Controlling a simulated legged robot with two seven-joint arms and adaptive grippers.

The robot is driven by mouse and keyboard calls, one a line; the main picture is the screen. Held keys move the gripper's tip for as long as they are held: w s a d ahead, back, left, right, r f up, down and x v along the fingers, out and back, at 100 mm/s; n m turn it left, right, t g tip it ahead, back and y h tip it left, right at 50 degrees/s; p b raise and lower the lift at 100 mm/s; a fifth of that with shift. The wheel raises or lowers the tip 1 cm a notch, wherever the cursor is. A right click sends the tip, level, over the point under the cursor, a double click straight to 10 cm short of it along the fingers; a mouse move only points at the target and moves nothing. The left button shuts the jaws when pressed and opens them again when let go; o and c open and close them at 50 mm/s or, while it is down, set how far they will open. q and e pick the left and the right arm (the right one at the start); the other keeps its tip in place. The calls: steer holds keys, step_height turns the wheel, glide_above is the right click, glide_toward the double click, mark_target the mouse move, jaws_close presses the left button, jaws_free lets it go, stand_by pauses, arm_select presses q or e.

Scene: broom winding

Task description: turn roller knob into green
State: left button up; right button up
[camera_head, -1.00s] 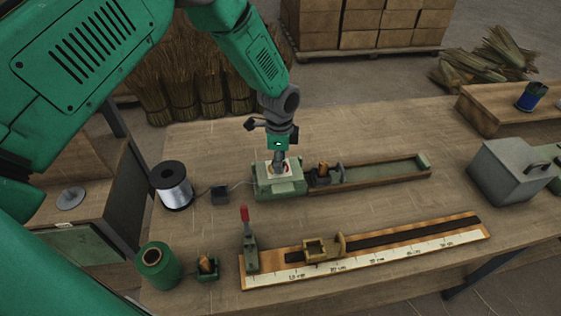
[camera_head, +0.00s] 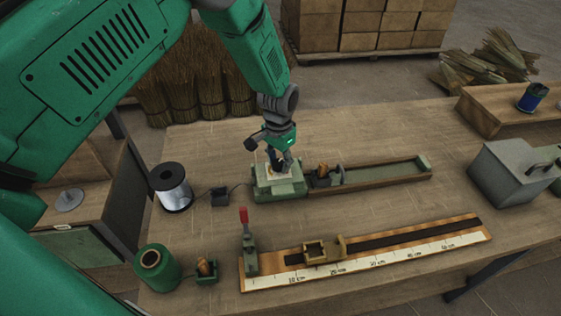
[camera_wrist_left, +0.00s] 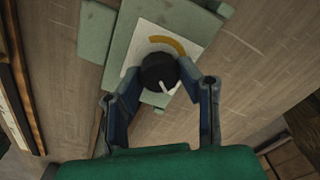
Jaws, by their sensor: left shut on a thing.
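The roller knob (camera_wrist_left: 157,70) is a round black knob with a white pointer mark. It sits on a white dial plate (camera_wrist_left: 139,39) with a yellow-orange arc on its far side; no green part of the dial can be made out. The plate is on a pale green box, the roller unit (camera_head: 290,189), on the table. My left gripper (camera_head: 279,165) is directly above the box, and in the left wrist view (camera_wrist_left: 160,82) its two fingers are closed on opposite sides of the knob. The pointer faces toward the right finger. My right gripper is not in view.
A wooden trough (camera_head: 385,174) runs right from the roller unit. A wire spool (camera_head: 173,190), a green spool (camera_head: 157,270) and a ruler board (camera_head: 400,252) with a red-handled clamp (camera_head: 244,228) are nearby. A grey box (camera_head: 505,172) stands at the right.

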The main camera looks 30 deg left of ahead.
arm_select(q)
steer(key=n, duration=0.4)
steer(key=shift+a+n, duration=0.1)
steer(key=shift+n, duration=1.8)
steer(key=shift+s+n, duration=0.1)
steer(key=shift+n, duration=0.2)
steer(key=o, duration=1.1)
steer(key=shift+o, duration=0.2)
